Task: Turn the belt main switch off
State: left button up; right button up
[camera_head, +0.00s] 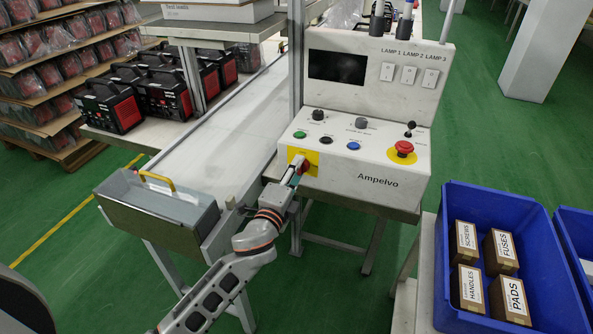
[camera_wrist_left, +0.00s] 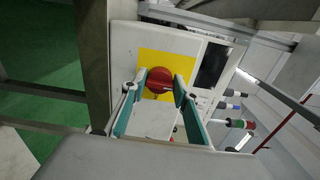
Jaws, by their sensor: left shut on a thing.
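The belt main switch (camera_head: 305,167) is a red rotary knob on a yellow plate (camera_head: 313,157), low on the left of the white "Ampeivo" control panel's front face. My left gripper (camera_head: 297,170) reaches it from the front left and covers part of it. In the left wrist view the red knob (camera_wrist_left: 159,79) sits between the two fingertips of my left gripper (camera_wrist_left: 159,84), which is shut on it. The yellow plate (camera_wrist_left: 170,62) shows around the knob. The knob's exact angle is hard to read. My right gripper is not in view.
The panel (camera_head: 376,181) also carries a red emergency button (camera_head: 403,149), small coloured buttons and a joystick (camera_head: 409,129). A blue crate (camera_head: 549,297) with labelled boxes stands right.

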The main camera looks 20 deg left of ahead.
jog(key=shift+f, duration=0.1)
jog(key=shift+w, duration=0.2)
pick_arm(q)
jog(key=o, duration=1.1)
jog(key=shift+c, duration=0.2)
jog(key=s, duration=1.2)
jog(key=shift+a, duration=0.2)
